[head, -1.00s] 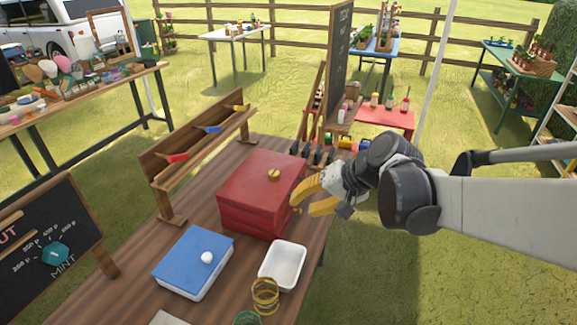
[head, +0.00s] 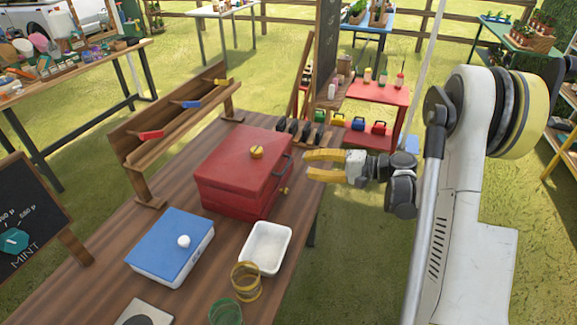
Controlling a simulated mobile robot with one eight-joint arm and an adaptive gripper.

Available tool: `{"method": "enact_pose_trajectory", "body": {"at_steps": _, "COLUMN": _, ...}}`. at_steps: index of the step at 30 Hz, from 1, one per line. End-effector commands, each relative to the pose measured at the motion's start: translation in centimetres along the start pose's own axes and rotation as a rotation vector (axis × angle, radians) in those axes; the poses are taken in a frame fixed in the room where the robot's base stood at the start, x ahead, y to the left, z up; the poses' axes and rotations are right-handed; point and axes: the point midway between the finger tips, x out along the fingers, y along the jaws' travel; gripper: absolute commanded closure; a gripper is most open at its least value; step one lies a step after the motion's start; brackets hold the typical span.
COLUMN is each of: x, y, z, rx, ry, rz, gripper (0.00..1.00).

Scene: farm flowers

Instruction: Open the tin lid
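A red box-shaped tin (head: 228,195) stands on the wooden table. Its red lid (head: 238,155) has a round yellow knob on top and lies flat and closed. A dark handle shows on its right side, with a small yellow knob lower down. A white box with a flat blue lid (head: 165,240) and a white knob stands in front to the left, also closed. My gripper (head: 307,165) is just right of the red tin, apart from it in the picture. Its two yellow fingers point left with an empty gap between them. Its exact height is unclear.
A white tray (head: 265,248) sits close in front of the red tin, with yellow coiled rings (head: 246,282) nearby. A wooden rack (head: 170,135) stands behind left. Dark upright holders (head: 305,132) and a chalkboard (head: 327,60) stand behind. Grass lies right of the table.

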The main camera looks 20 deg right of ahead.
Motion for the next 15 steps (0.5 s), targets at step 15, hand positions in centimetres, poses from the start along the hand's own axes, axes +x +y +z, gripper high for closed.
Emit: {"method": "enact_pose_trajectory", "body": {"at_steps": 15, "x": 7.0, "y": 0.1, "z": 0.0, "rx": 0.000, "ry": 0.000, "rz": 0.002, "gripper": 0.70}}
